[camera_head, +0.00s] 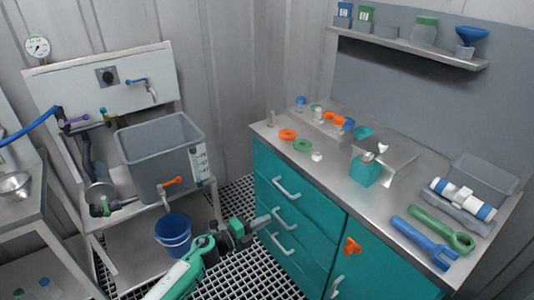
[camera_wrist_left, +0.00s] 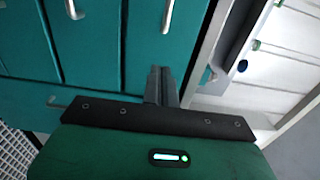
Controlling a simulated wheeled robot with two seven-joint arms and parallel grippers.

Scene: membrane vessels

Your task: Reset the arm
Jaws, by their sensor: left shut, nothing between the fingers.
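My left arm comes in from the bottom of the head view, and its green and black gripper (camera_head: 262,222) reaches toward the front of the teal drawer cabinet (camera_head: 268,185). In the left wrist view the gripper (camera_wrist_left: 162,72) has its two grey fingers together with nothing between them. The teal drawer fronts and handles (camera_wrist_left: 168,15) fill much of the wrist view behind the fingers. I cannot tell how close the fingertips are to the drawers. My right gripper is not in view.
A grey tank (camera_head: 140,160) with an orange-handled valve stands on a steel stand at left, with a blue bucket (camera_head: 173,232) below it. The worktop (camera_head: 335,175) holds orange and green rings, a white cylinder (camera_head: 463,198) and two wrenches (camera_head: 425,243). Grating floor lies between.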

